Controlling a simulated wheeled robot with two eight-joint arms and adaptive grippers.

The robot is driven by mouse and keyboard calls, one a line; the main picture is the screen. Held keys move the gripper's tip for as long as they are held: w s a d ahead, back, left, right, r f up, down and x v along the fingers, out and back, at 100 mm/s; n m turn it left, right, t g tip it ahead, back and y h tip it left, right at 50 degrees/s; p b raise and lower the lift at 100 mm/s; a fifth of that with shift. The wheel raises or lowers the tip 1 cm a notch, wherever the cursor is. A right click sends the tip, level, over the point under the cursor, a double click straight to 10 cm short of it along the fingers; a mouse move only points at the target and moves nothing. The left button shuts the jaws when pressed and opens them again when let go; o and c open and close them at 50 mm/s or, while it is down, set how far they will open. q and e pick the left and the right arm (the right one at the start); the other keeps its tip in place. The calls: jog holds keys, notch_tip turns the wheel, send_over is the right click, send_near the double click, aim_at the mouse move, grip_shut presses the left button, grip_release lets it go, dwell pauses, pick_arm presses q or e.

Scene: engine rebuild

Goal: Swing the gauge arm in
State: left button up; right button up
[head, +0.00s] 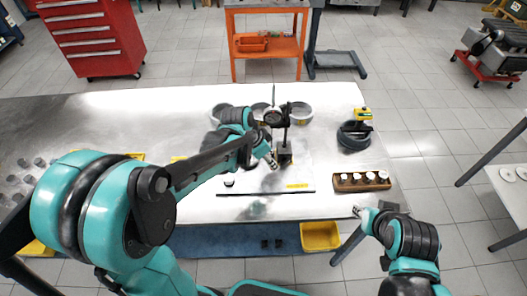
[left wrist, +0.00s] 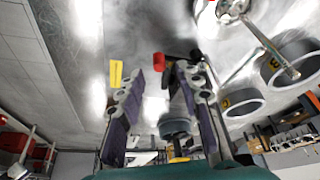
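A black gauge stand (head: 285,152) stands upright on the metal bench, with a thin post rising from its base. A round dark dial gauge (head: 272,118) sits beside the post at its upper left, on the gauge arm. My left gripper (head: 270,161) is just left of the stand's base, low over the bench. In the left wrist view its two fingers (left wrist: 160,75) are spread, with a red part (left wrist: 160,90) and dark parts visible between or behind them. I cannot tell whether they touch the stand.
Several grey rings (head: 301,112) stand behind the gauge stand. A dark ring-shaped part (head: 354,136) and a brown wooden block with white-topped pieces (head: 348,183) lie right. A yellow bin (head: 320,236) is below the front edge. A thin dark bar (head: 265,194) lies in front.

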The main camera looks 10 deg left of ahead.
pick_arm(q)
jog(key=v, duration=0.9)
jog(key=shift+r, duration=0.15)
jog(key=s+a+f+n+t+y+b, duration=0.1)
jog(key=s+a+f+n+t, duration=0.1)
jog(key=s+n, duration=0.2)
jog(key=s+a+f+n+t+y+b, duration=0.2)
jog(key=s+n, duration=0.3)
jog(key=s, duration=0.4)
